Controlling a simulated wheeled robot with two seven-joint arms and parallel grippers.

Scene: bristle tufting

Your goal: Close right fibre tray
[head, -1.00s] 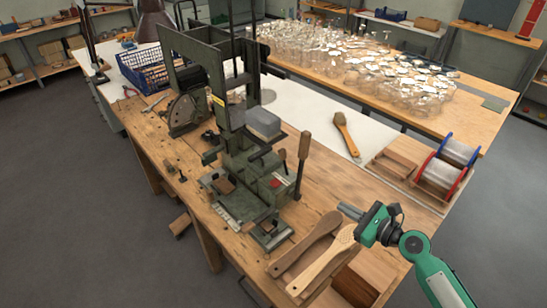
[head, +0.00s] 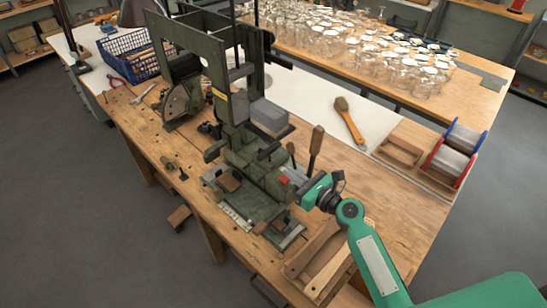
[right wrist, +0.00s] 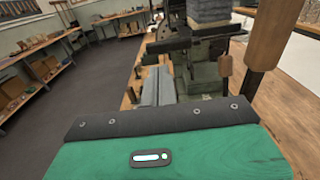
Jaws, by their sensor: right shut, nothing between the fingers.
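The green bristle machine (head: 262,165) stands on the wooden bench. A grey block-like box (head: 270,117) sits on its right side and seems to be the fibre tray; I cannot tell how far open it is. It shows partly at the top of the right wrist view (right wrist: 208,10). My right gripper (head: 306,187) is beside the machine's front right, below the box and apart from it. Its grey fingers (right wrist: 158,86) are shut and empty, pointing toward the machine. My left gripper is not in view.
An upright wooden lever handle (head: 316,142) stands close to my right gripper, with a smaller wooden knob (right wrist: 225,67) near it. Wooden brush bodies (head: 318,258) lie under my right arm.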

